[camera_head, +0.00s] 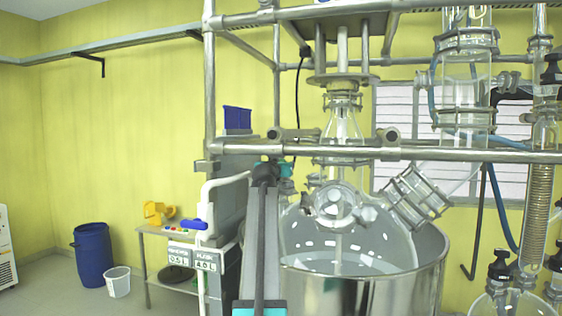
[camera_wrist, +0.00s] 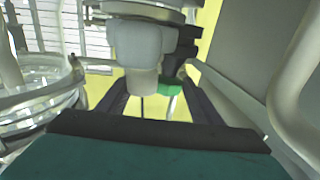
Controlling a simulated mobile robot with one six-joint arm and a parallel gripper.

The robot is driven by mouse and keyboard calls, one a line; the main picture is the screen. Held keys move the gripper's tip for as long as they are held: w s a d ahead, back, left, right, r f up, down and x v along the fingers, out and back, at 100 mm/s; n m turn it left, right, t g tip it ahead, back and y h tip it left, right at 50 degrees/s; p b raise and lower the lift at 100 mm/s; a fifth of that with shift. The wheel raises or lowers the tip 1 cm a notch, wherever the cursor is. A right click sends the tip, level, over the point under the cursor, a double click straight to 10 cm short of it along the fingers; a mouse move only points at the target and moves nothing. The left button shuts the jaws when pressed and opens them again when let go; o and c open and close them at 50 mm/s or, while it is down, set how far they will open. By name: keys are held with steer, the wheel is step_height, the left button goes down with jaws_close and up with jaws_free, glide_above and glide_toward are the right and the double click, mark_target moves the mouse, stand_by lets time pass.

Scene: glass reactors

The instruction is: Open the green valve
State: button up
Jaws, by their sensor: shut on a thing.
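The green valve (camera_wrist: 172,88) shows in the wrist view as a small green handle below a pale, rounded fitting (camera_wrist: 138,55). My gripper (camera_wrist: 158,88) has its two dark fingers either side of this spot and is shut on the green valve. The fitting hides part of the handle, so its exact angle is hard to tell. In the head view my arm stands in front of this area, and the green valve cannot be made out there.
A steel vessel (camera_head: 392,290) with a glass reactor (camera_head: 340,250) stands right of my arm. Horizontal steel rails (camera_head: 450,153) cross above. The floor near the blue barrel (camera_head: 92,254) is partly free.

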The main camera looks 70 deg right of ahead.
steer(key=shift+r+n+t+y+p, duration=0.2)
steer(key=shift+n+t+p, duration=0.5)
steer(key=shift+p, duration=1.5)
steer(key=shift+r+n+t+y+p, duration=0.1)
steer(key=shift+n+t+y+p, duration=0.25)
steer(key=shift+t+p, duration=1.2)
steer(key=shift+c, duration=1.3)
steer(key=shift+d+f+g+p, duration=0.1)
steer(key=shift+f+g+p, duration=0.15)
steer(key=shift+g, duration=0.2)
steer(key=shift+n, duration=0.25)
steer(key=shift+c, duration=0.2)
steer(key=shift+n+t+y+b, duration=0.35)
steer(key=shift+n+t, duration=0.05)
steer(key=shift+t, duration=0.3)
steer(key=shift+c, duration=0.5)
steer(key=shift+b, duration=0.4)
steer(key=shift+c, duration=0.2)
steer(key=n+t+y+b, duration=0.1)
steer(key=t+b, duration=0.1)
steer(key=b, duration=0.6)
steer(key=shift+s+n+b, duration=0.1)
steer(key=shift+n+b, duration=0.2)
steer(key=shift+n, duration=0.1)
steer(key=shift+c, duration=0.5)
steer(key=shift+n+t+y+b, duration=0.3)
steer(key=shift+t+y+b, duration=0.25)
steer(key=shift+b, duration=0.45)
